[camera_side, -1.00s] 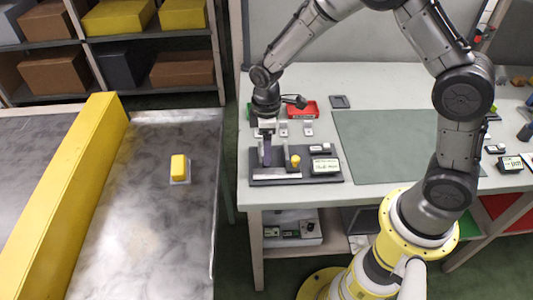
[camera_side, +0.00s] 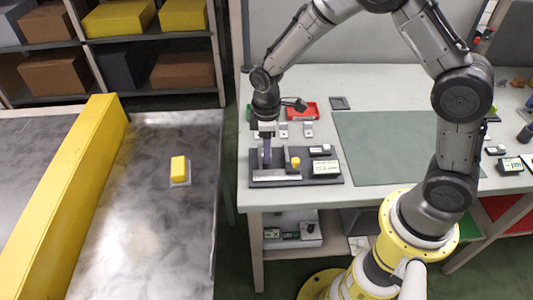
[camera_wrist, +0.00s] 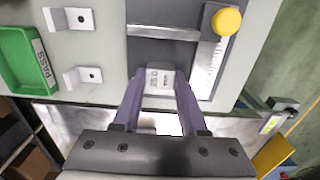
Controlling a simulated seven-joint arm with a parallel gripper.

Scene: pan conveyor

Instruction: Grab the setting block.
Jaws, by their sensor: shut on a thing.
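The setting block (camera_wrist: 160,76) is a small light grey block with printed marks on its face. In the wrist view it sits between the purple fingertips of my gripper (camera_wrist: 159,88), which is shut on it. The block is at the edge of a dark gauge fixture (camera_wrist: 160,52). In the side view my gripper (camera_side: 266,162) points down at the left part of the fixture (camera_side: 335,181), and its fingers and the fixture's pale front bar hide the block. I cannot tell whether the block touches the fixture.
A yellow knob (camera_side: 295,163) and a small display (camera_side: 326,167) stand on the fixture, right of my gripper. Metal brackets (camera_side: 308,129) and a red tray (camera_side: 303,110) lie behind. A green mat (camera_side: 390,145) is clear. A conveyor carries a yellow-topped piece (camera_side: 179,169).

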